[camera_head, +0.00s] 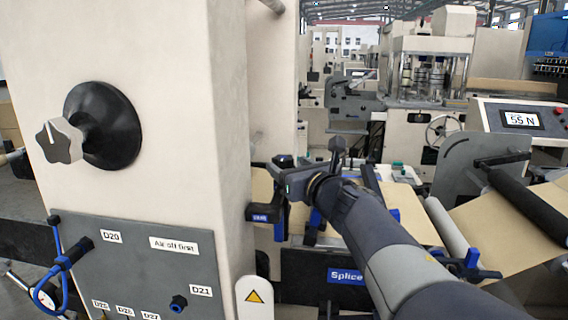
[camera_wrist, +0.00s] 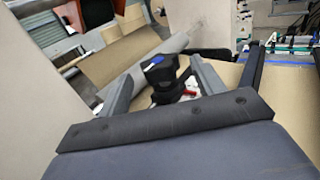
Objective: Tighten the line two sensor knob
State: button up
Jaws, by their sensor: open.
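My gripper (camera_head: 308,182) is at the middle of the head view, low over the splice table. In the wrist view its two grey fingers (camera_wrist: 163,70) stand apart. A black knob-like part with a blue top (camera_wrist: 164,76) shows between and beyond them; I cannot tell whether they touch it. In the head view, a black sensor bracket with a small blue label (camera_head: 264,214) sits just left of my gripper; the label is too small to read surely. My gripper and arm hide part of what lies behind.
The cream column (camera_head: 190,60) bears a grey star knob (camera_head: 59,141) on a black boss. Below is a grey air panel (camera_head: 140,262) with a blue hose. Brown kraft web (camera_head: 520,245) and a dark roller (camera_head: 530,207) lie right. A "55 N" display (camera_head: 522,119) stands behind.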

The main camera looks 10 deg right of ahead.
aim_at(288, 164)
jog(key=v, duration=0.6)
jog(key=shift+s, duration=0.3)
jog(key=shift+w, duration=0.1)
jog(key=x, duration=1)
jog(key=shift+w+p, duration=0.35)
